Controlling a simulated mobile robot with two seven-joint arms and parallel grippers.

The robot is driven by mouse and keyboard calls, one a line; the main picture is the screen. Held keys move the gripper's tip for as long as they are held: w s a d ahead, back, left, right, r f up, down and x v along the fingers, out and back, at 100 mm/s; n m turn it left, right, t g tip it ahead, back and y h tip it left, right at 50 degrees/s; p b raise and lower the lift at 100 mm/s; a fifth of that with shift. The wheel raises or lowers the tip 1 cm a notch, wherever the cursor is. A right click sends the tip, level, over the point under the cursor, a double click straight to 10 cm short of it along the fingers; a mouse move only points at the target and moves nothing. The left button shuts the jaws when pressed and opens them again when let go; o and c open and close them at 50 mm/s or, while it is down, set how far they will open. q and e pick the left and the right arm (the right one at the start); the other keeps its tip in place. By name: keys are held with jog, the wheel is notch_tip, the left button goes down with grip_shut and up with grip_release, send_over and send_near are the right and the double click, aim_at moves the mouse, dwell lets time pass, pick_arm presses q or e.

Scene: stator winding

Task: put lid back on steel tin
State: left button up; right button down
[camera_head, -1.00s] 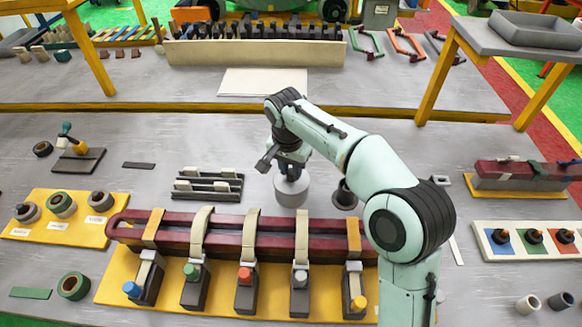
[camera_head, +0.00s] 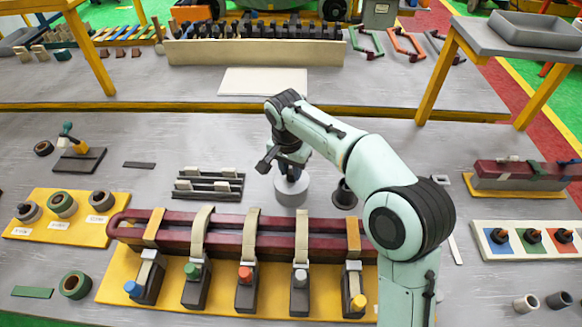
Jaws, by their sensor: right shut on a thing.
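The steel tin (camera_head: 291,197) is a short grey cylinder standing upright on the grey bench, right of the dark slotted rack. My right gripper (camera_head: 289,174) is directly above it, pointing down, with its fingertips at the tin's top. It is shut on the lid, which is mostly hidden by the fingers and hard to tell apart from the tin's top. I cannot tell whether the lid rests on the rim or sits just above it. My left gripper is not in view.
A dark ring-shaped part (camera_head: 344,194) stands close to the tin's right. The slotted rack (camera_head: 208,184) is at its left. In front lies a long maroon coil (camera_head: 225,232) across several clamps on a yellow board (camera_head: 118,276). Bench behind the tin is clear.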

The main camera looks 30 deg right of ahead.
jog(key=shift+c, duration=1.6)
grip_release()
